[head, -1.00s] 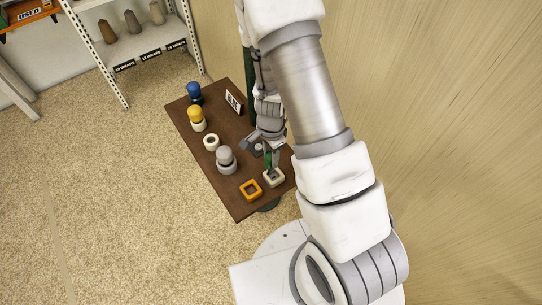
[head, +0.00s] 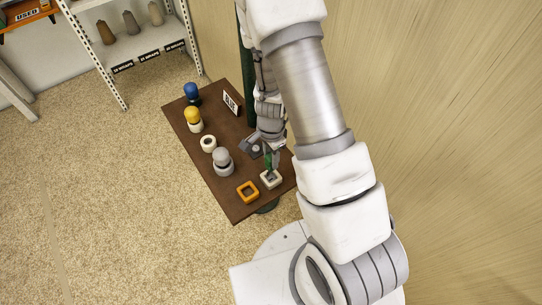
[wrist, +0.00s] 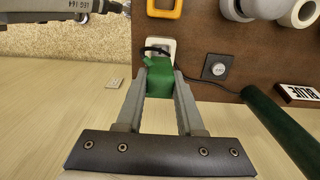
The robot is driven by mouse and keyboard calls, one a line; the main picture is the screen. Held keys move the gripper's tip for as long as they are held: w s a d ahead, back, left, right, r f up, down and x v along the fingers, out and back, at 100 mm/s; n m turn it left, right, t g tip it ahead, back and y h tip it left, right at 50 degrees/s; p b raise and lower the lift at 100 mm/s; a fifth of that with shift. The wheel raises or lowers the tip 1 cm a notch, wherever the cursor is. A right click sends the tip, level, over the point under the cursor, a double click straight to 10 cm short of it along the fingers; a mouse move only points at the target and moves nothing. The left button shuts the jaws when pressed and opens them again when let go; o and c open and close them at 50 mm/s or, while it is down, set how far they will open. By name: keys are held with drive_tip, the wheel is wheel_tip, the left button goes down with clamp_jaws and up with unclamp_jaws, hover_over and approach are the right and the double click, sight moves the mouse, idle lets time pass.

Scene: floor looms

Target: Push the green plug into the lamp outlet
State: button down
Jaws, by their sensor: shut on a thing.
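My gripper (wrist: 160,82) is shut on the green plug (wrist: 160,76), which sits between its two fingers in the wrist view. In the head view the green plug (head: 271,161) shows as a small green piece above a white square outlet (head: 278,180). In the wrist view the white outlet (wrist: 166,43) lies just beyond the plug, with a dark cord looping over it.
A dark square plate (wrist: 216,68) and a dark green post (wrist: 285,130) are nearby.

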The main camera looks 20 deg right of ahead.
drive_tip(key=shift+f+b, duration=1.75)
drive_tip(key=shift+f, duration=0.5)
drive_tip(key=shift+f+b, duration=1.55)
drive_tip(key=shift+f, duration=0.2)
drive_tip(key=shift+c, duration=2.2)
unclamp_jaws()
drive_tip(key=shift+r, duration=0.1)
wheel_tip(320, 180, up, 17)
drive_tip(key=p, duration=0.5)
drive_tip(key=shift+r, duration=0.2)
